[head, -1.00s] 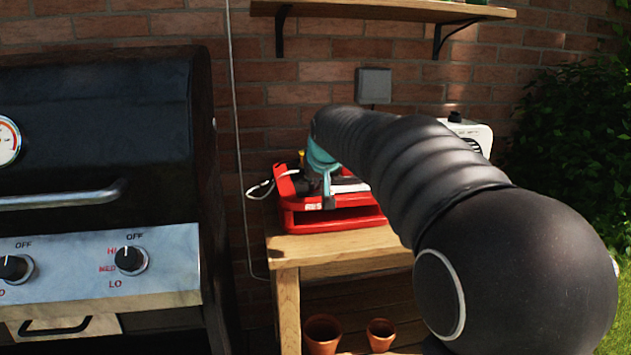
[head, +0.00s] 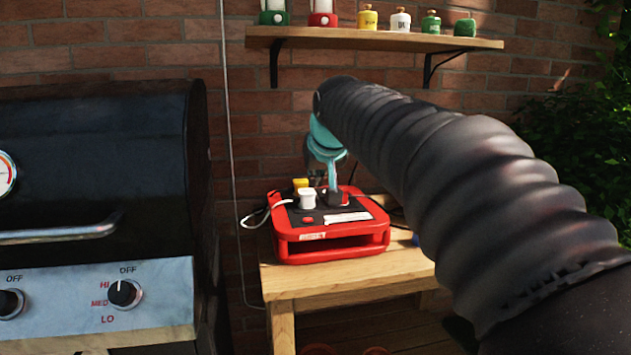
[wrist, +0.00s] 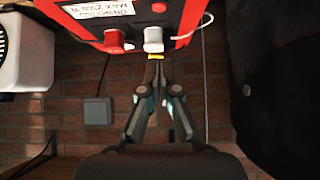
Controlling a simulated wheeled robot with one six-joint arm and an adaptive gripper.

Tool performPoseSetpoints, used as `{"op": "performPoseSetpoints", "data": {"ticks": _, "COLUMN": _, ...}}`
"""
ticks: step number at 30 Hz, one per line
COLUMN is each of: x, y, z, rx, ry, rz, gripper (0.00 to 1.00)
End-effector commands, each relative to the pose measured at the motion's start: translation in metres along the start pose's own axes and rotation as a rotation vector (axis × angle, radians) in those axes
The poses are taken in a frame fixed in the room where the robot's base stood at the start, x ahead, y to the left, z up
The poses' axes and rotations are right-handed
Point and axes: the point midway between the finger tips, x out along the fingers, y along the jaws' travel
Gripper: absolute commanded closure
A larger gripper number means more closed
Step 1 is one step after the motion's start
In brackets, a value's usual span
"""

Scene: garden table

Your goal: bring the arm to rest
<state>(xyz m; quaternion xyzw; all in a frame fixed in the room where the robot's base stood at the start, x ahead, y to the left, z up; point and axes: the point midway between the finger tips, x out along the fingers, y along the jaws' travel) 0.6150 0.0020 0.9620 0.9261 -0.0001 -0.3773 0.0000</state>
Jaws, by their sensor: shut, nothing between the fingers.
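My gripper (head: 335,178) is above the red power unit (head: 290,250) on the wooden table. It hangs from the teal wrist part at the end of my dark ribbed arm. In the wrist view my gripper (wrist: 157,62) shows its two fingers meeting at the tips, with nothing between them. The tips overlap a yellow plug (head: 300,185) in that view, but whether they touch it cannot be told. A white plug (head: 307,199) and a red plug (wrist: 115,40) sit in the unit's top.
A grill (head: 100,150) stands at left. A shelf (head: 380,39) with several small canisters and lanterns is on the brick wall above. A grey box (wrist: 97,110) and a white appliance (wrist: 25,50) show in the wrist view. A white cable loops left of the unit.

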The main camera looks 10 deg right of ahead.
Motion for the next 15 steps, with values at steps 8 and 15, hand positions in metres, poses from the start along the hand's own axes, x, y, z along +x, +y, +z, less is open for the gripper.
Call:
{"op": "performPoseSetpoints", "data": {"ticks": 8, "x": 0.009, "y": 0.000, "z": 0.012, "rx": -0.001, "ry": -0.028, "rz": 0.000, "gripper": 1.00}}
{"op": "performPoseSetpoints", "data": {"ticks": 15, "x": 0.029, "y": 0.000, "z": 0.121, "rx": -0.003, "ry": -0.204, "rz": -0.001, "gripper": 1.00}}
